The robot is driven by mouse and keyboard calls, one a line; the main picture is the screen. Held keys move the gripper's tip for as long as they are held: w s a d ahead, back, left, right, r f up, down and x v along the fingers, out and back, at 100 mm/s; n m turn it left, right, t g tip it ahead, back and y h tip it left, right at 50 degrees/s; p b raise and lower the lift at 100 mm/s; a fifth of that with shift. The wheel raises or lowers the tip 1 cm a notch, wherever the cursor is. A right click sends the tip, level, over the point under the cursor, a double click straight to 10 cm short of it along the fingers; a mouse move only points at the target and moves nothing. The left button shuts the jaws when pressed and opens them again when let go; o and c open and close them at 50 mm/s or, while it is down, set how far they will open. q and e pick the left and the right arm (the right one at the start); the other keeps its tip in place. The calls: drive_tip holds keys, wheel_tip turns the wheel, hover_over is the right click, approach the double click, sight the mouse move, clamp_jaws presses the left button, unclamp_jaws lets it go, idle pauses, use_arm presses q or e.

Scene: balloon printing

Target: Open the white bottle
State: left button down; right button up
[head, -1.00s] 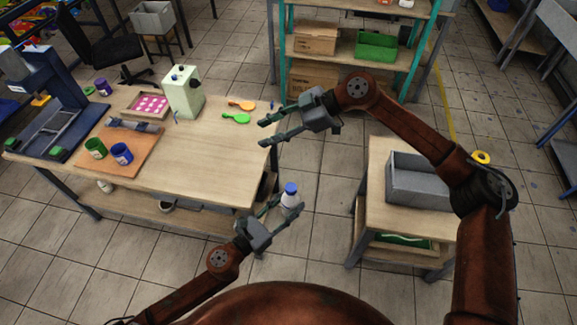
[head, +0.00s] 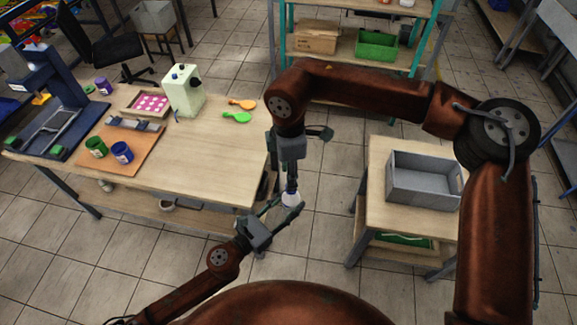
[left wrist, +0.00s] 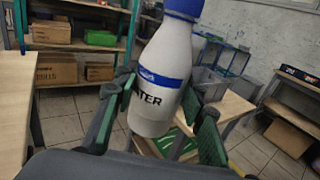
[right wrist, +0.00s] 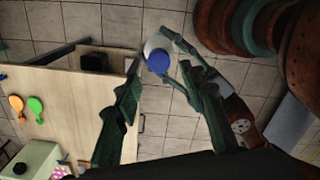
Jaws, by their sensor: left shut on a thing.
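The white bottle (head: 291,199) with a blue cap stands upright in my left gripper (head: 284,210), held in the air off the table's front right corner. In the left wrist view the bottle (left wrist: 158,88) is between the two fingers, with its blue cap (left wrist: 185,8) cut by the top edge. My right gripper (head: 293,178) points down just above the bottle and hides the cap in the head view. In the right wrist view its fingers are apart, and the blue cap (right wrist: 158,61) shows near the fingertips, with no clear grip on it.
A grey bin (head: 425,180) sits on a small table at right. Floor lies open between the tables.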

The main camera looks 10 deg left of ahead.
hover_over(291, 199)
drive_tip(key=w, duration=0.2)
drive_tip(key=shift+s+a+f, duration=0.1)
drive_tip(key=shift+a+f, duration=0.1)
drive_tip(key=shift+f, duration=1.1)
drive_tip(key=shift+s+a+f, duration=0.1)
drive_tip(key=shift+a+f, duration=0.1)
drive_tip(key=shift+f, duration=1.05)
drive_tip(key=shift+c, duration=0.4)
